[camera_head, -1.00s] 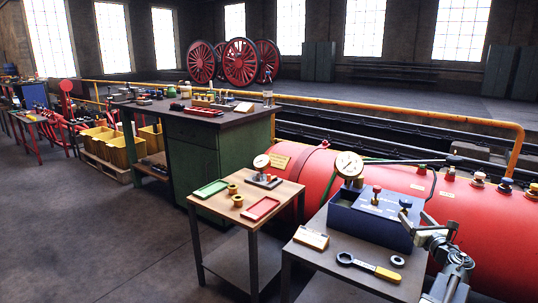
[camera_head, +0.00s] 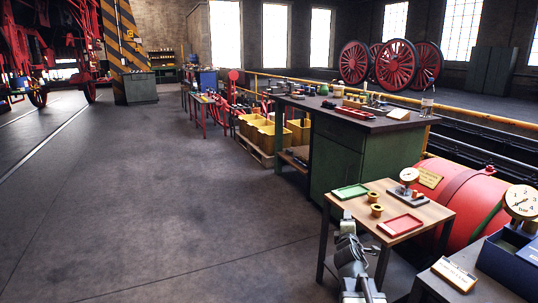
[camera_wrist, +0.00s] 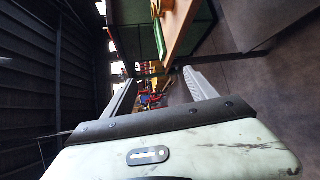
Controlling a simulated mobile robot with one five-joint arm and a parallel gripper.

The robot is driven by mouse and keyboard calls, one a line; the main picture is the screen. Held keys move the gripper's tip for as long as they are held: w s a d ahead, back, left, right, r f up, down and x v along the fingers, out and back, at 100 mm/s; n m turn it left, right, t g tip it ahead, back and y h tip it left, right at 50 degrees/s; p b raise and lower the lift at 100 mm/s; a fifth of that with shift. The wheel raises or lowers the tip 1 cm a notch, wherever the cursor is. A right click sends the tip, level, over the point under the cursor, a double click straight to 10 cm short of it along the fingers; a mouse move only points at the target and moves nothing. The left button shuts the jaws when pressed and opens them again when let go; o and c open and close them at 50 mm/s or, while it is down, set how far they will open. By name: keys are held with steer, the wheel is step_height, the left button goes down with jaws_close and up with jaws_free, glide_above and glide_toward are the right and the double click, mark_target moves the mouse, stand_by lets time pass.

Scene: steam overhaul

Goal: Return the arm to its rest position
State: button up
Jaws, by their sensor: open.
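My arm shows at the bottom of the head view, with my gripper (camera_head: 347,222) in front of the small wooden-topped table's near legs. In the wrist view, my gripper (camera_wrist: 160,84) has its two fingers wide apart with nothing between them. The wrist picture is turned on its side. A table edge with a green tray (camera_wrist: 159,38) lies beyond the fingers there.
The small table (camera_head: 432,201) carries a green tray (camera_head: 350,192), a red tray (camera_head: 401,224), brass rings and a gauge. A blue box (camera_head: 510,262) stands at right. A green workbench (camera_head: 345,160) is behind. Open floor (camera_head: 180,220) lies left.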

steer(key=s+a+f+m+g+y, duration=0.2)
steer(key=s+a+f+m+g, duration=0.35)
steer(key=a+f, duration=0.4)
steer(key=s+a+f+m+g+y, duration=0.25)
steer(key=s+f+m+g, duration=0.25)
steer(key=s, duration=0.4)
steer(key=s+a+f+m+g+y, duration=0.1)
steer(key=s+a+f+m+g, duration=0.35)
steer(key=s, duration=0.45)
step_height(320, 180, up, 35)
steer(key=m+p, duration=0.1)
steer(key=p, duration=3.4)
steer(key=shift+s+d+r, duration=0.15)
steer(key=shift+s+d, duration=0.2)
steer(key=shift+d, duration=0.1)
